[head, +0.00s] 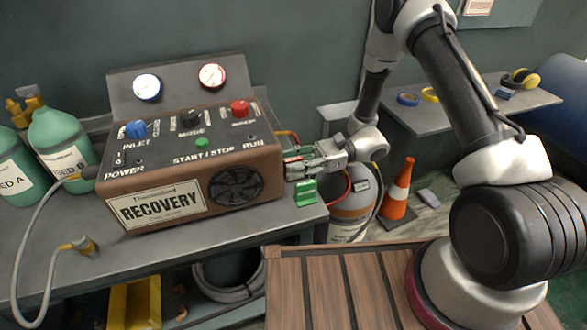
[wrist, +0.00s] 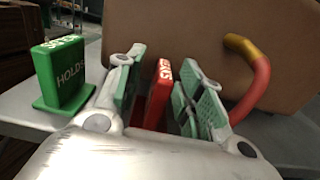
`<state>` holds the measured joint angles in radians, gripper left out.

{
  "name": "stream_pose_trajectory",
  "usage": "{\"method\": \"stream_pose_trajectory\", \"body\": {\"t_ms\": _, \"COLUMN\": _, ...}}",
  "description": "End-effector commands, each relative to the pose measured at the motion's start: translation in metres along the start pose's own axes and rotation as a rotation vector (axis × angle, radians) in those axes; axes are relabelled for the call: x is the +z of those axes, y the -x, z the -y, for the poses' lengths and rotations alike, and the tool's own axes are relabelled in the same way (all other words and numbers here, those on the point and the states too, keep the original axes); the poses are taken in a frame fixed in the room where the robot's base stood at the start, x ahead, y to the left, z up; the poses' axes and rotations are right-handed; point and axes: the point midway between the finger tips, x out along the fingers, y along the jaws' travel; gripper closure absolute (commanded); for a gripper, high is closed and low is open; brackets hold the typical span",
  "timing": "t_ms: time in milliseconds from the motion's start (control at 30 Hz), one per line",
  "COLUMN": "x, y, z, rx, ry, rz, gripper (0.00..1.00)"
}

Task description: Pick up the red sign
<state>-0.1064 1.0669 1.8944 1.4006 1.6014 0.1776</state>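The red sign (wrist: 159,92) stands upright on the bench beside the brown recovery machine, with partly visible white lettering. In the wrist view it is between the two green-padded fingers of my gripper (wrist: 160,95). Narrow gaps seem to show between the sign and the pads, so the fingers look open around it. The sign's lower part is hidden by my gripper. In the head view my gripper (head: 300,164) reaches in low from the right at the machine's side, and only a sliver of red shows there.
A green sign (wrist: 63,75) stands just left of my gripper in the wrist view. The recovery machine (head: 190,185) is close behind the fingers. A red hose with a yellow fitting (wrist: 252,75) curves down at the right. The bench edge is near.

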Motion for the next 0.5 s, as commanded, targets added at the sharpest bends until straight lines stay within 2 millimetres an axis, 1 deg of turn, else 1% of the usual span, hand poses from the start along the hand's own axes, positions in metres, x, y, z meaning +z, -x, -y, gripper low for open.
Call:
{"method": "stream_pose_trajectory", "body": {"t_ms": 33, "x": 0.0001, "y": 0.0001, "z": 0.0000, "rx": 0.000, "ry": 0.000, "rz": 0.000, "gripper": 0.62}}
{"method": "stream_pose_trajectory", "body": {"t_ms": 233, "x": 0.0001, "y": 0.0003, "z": 0.0000, "rx": 0.000, "ry": 0.000, "rz": 0.000, "gripper": 0.99}}
{"method": "stream_pose_trajectory", "body": {"t_ms": 500, "x": 0.0002, "y": 0.0005, "z": 0.0000, "rx": 0.001, "ry": 0.000, "rz": 0.000, "gripper": 1.00}}
